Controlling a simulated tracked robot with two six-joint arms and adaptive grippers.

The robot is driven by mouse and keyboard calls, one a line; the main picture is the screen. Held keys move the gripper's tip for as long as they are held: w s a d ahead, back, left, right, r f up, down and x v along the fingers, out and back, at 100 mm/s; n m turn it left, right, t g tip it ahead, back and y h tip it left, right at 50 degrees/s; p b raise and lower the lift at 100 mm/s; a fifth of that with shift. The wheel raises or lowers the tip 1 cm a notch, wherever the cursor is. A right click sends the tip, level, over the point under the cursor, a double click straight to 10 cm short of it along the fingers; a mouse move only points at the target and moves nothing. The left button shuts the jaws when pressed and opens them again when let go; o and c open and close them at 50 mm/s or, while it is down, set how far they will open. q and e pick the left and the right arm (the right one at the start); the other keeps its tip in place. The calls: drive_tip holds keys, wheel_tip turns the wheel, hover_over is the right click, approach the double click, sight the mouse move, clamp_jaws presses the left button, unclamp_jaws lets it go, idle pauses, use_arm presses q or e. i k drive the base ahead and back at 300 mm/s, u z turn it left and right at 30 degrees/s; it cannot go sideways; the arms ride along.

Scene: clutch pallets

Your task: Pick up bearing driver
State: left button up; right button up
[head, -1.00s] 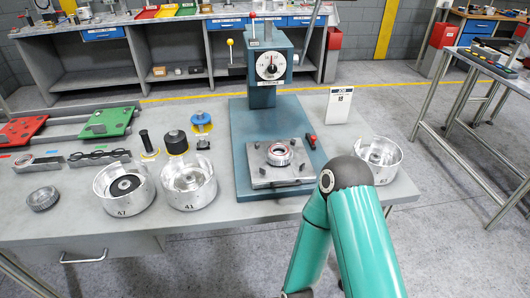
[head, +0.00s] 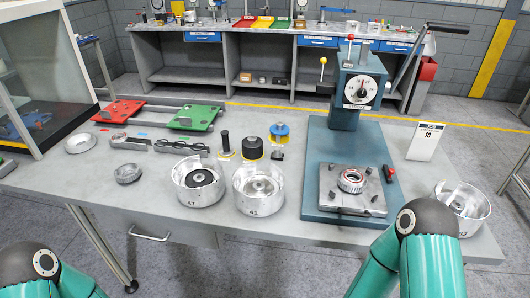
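A slim black-handled tool (head: 225,143) stands upright on a pale base on the workbench (head: 110,190); it looks like the bearing driver. Right of it stand a wide black cylinder (head: 252,148) on a yellow base and a blue knobbed piece (head: 280,130) on a yellow base. Nothing touches the slim tool. My arm links show at the bottom left and bottom right corners, but neither gripper is in view.
Two silver drums (head: 199,184) (head: 259,192) stand in front of the tools. A blue press (head: 348,118) stands to the right, with another drum (head: 463,206) beyond it. Red (head: 119,110) and green (head: 194,118) pallets lie at back left.

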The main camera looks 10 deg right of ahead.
sight(227, 151)
drive_tip(key=z, duration=0.05)
drive_tip(key=k, duration=0.5)
drive_tip(key=u, duration=1.2)
drive_tip(key=i, duration=0.6)
drive_tip(key=z, duration=0.7)
